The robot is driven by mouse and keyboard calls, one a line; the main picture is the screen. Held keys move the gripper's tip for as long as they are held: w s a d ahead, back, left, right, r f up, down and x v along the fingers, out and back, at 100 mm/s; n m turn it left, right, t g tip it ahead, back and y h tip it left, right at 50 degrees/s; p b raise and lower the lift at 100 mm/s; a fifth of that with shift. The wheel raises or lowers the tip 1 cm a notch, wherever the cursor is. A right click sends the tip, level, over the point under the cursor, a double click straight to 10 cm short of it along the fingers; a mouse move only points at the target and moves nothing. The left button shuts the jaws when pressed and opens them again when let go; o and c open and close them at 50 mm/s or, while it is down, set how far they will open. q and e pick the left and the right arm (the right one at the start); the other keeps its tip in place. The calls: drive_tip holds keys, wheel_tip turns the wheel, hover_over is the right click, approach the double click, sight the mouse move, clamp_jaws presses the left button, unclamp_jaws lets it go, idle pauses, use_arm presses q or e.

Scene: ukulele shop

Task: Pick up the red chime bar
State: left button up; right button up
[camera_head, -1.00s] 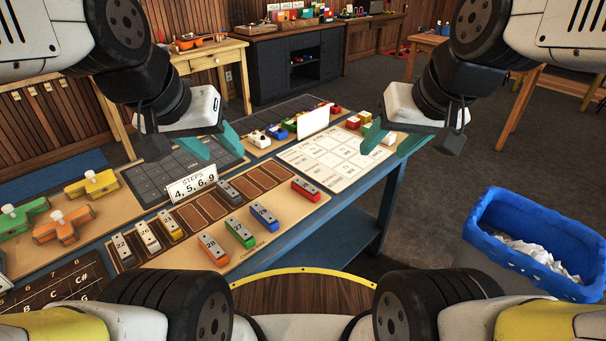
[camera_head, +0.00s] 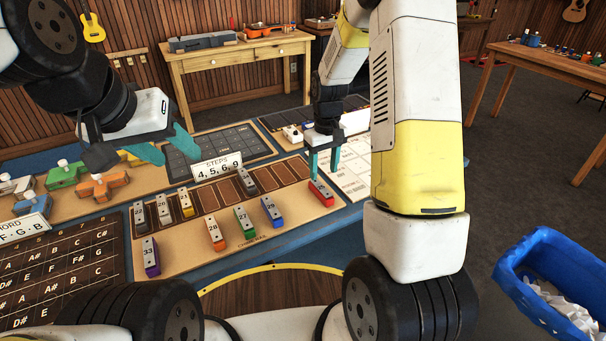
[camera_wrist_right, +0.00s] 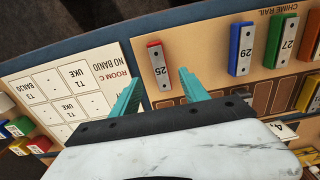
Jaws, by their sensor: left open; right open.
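The red chime bar (camera_head: 321,192), with a grey top plate, lies on the tan chime board (camera_head: 290,222) near its right end. In the right wrist view the red chime bar (camera_wrist_right: 158,66) reads 25 and lies just beyond and between the two fingertips. My right gripper (camera_head: 324,172) is open above the bar, pointing down, its teal fingers apart and empty. It also shows in the right wrist view (camera_wrist_right: 156,85). Whether a finger touches the bar cannot be told. My left gripper (camera_head: 172,150) is open and empty over the left part of the table, near the dark grid mat.
Blue bar 29 (camera_head: 271,211), green bar 27 (camera_head: 244,222) and orange bar 28 (camera_head: 215,234) stand left of the red bar. A steps card (camera_head: 217,168) stands behind the board. A blue bin (camera_head: 540,262) is at the lower right.

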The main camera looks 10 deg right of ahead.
sight(321, 187)
drive_tip(key=shift+w+a+f, duration=0.1)
drive_tip(key=shift+w+f, duration=0.05)
drive_tip(key=shift+f, duration=0.75)
drive_tip(key=f, duration=0.7)
drive_tip(key=shift+w, duration=0.3)
drive_tip(key=shift+r, duration=0.1)
clamp_jaws()
